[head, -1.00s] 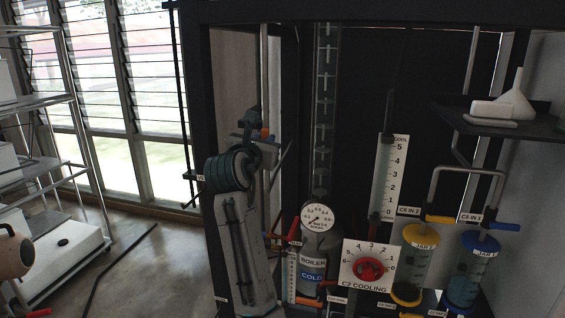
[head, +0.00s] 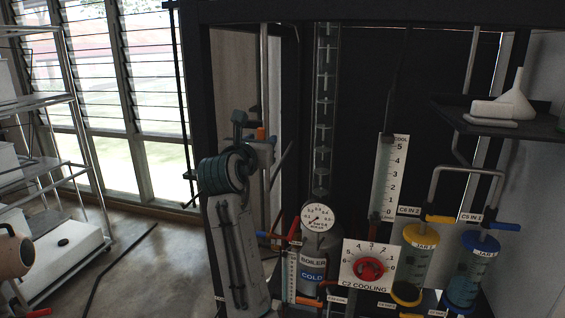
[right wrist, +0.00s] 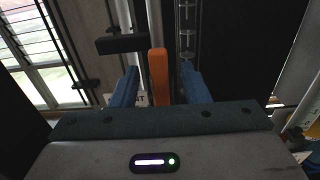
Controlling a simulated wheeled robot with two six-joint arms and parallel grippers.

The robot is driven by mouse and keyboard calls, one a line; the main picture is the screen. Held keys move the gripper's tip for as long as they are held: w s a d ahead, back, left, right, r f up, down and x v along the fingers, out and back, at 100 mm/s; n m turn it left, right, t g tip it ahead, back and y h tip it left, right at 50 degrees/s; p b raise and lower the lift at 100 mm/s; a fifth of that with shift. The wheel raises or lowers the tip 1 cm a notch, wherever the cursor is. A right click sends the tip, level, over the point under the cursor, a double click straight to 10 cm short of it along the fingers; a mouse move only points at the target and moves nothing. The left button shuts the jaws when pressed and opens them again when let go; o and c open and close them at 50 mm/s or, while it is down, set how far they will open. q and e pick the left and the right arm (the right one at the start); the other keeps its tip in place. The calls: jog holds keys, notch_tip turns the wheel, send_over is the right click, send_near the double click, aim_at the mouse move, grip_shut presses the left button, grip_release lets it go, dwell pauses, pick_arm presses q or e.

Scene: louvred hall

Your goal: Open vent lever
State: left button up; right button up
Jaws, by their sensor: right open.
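My right gripper (right wrist: 159,70) is open, with one blue finger on each side of the handle. Gaps show on both sides, wider on the right; I cannot tell whether the handle lies fully between the fingers in depth. In the head view the orange handle (head: 261,134) shows just above my right gripper's grey hand, whose fingertips are hard to make out. My left gripper is not in view.
A black bar (right wrist: 121,44) sits just left of the orange handle. In the head view, a boiler gauge (head: 318,217), a red cooling dial (head: 369,269) and yellow and blue jars (head: 412,262) stand to the right. A metal shelf rack (head: 75,150) stands at the left.

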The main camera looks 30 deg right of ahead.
jog(key=v, duration=0.6)
jog(key=shift+s, duration=0.15)
